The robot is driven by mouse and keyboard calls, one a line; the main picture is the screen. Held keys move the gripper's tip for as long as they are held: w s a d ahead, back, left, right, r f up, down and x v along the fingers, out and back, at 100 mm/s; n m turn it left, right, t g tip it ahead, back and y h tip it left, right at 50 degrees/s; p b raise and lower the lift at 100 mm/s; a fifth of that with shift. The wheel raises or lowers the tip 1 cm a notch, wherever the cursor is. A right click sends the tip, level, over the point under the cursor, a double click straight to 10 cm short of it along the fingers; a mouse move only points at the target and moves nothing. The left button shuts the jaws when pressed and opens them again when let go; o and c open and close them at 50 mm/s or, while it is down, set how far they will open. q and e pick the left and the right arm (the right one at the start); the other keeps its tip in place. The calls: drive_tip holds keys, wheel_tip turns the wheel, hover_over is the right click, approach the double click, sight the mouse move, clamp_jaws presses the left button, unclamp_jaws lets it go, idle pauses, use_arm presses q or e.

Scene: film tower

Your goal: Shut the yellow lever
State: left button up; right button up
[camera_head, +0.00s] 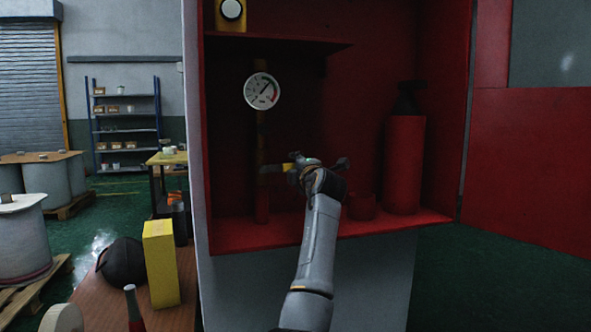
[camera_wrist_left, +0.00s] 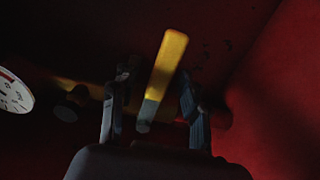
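The yellow lever (camera_wrist_left: 167,65) shows in the left wrist view as a tilted bar with a grey end, lying between the two fingers of my left gripper (camera_wrist_left: 152,113). The fingers stand apart on either side of it, with a visible gap, so the gripper is open. In the head view my left gripper (camera_head: 318,172) is inside the red cabinet, at the pipe (camera_head: 262,150), and its body hides most of the valve area. A small yellow piece (camera_head: 288,168) shows just left of it; I cannot tell whether it is lever or pipe. My right gripper is not in view.
The red cabinet (camera_head: 250,235) holds a pressure gauge (camera_head: 262,91), a fire extinguisher (camera_head: 404,165) to the right and a small red cup-like object (camera_head: 361,206). Its open door (camera_head: 530,160) is at right. A yellow block (camera_head: 160,262) stands on a table at lower left.

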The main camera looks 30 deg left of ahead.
use_arm(q)
drive_tip(key=v, duration=1.2)
drive_tip(key=shift+f, duration=0.1)
